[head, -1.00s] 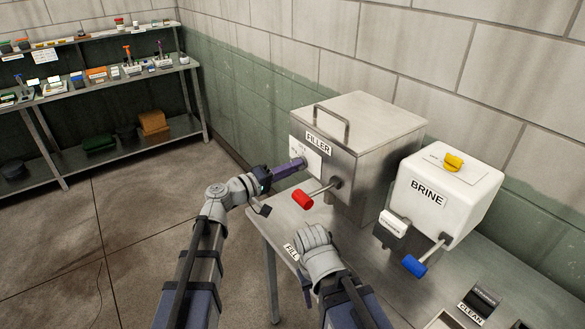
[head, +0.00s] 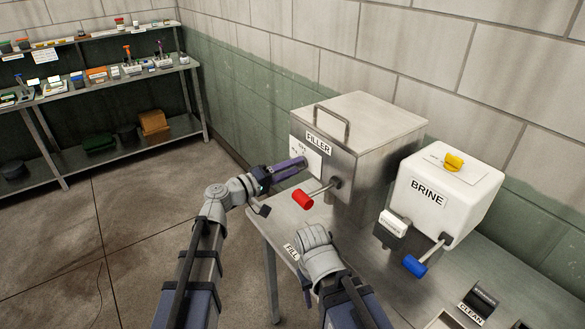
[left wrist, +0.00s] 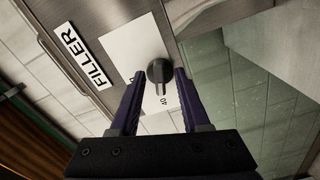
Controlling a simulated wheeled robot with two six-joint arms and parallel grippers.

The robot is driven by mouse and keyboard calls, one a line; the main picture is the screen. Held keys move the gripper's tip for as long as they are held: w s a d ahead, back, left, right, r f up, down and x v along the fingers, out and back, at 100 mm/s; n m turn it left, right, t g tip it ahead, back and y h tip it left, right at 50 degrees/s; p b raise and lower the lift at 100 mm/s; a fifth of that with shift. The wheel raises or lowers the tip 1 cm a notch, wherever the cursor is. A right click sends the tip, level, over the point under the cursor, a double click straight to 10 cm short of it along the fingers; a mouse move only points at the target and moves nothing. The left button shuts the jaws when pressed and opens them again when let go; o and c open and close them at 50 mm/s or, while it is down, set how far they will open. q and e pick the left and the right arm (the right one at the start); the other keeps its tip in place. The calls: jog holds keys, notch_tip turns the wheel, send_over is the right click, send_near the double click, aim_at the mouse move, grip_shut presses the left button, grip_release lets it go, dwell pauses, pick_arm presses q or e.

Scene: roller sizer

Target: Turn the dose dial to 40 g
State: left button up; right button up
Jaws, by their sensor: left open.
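The steel filler (head: 385,140) stands on the table, with a white scale plate (head: 306,154) on its front. In the left wrist view the dark dose dial (left wrist: 158,70) sits on that plate (left wrist: 130,45), and its narrow bar points down toward a printed 40. My left gripper (head: 303,164) is at the plate in the head view and hides the dial there. In the left wrist view its purple fingers (left wrist: 160,78) are open, one on each side of the dial, with small gaps visible.
A red-handled lever (head: 303,200) sticks out from the filler just below my left gripper. The white brine box (head: 445,195) with a blue-handled lever (head: 414,265) stands to the right. A shelf rack (head: 100,100) is at the far left, with open floor before it.

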pick_arm(q)
jog(key=v, duration=0.7)
jog(key=shift+s+a, duration=0.2)
jog(key=shift+a, duration=0.05)
jog(key=s+d+f+m+g+y, duration=0.5)
jog(key=s+d+f+g, duration=0.35)
jog(key=s+f, duration=0.4)
jog(key=s+a+f+m+g+y, duration=0.2)
jog(key=s+a+f+y, duration=0.5)
jog(key=s+f+y, duration=0.2)
jog(key=shift+a+f+m+y, duration=0.2)
jog(key=shift+a+m+y, duration=0.1)
jog(key=shift+y, duration=0.7)
jog(key=shift+g, duration=0.25)
